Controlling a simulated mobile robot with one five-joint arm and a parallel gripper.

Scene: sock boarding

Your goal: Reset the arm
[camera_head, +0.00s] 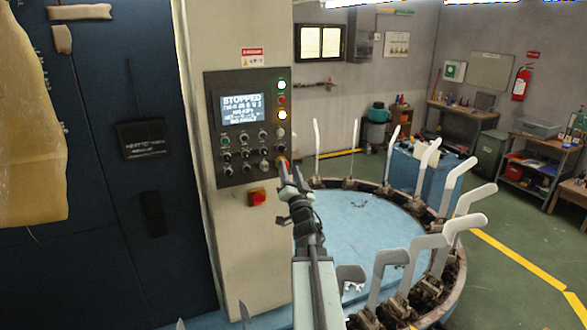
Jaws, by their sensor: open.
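My gripper (291,173) is at the end of my arm, which rises from the bottom middle of the head view. Its jaws are open and empty, and they point up toward the lower right corner of the control panel (239,98). One fingertip overlaps an orange-red spot at that corner; I cannot tell whether it touches. The panel's screen (241,109) reads "STOPPED", with smaller lines too blurred to read.
A round blue table (350,225) ringed with several upright white sock boards (391,263) stands right of and behind my arm. A dark blue cabinet (100,220) fills the left. Workbenches (540,139) stand at the back right. Green floor (510,290) is open at right.

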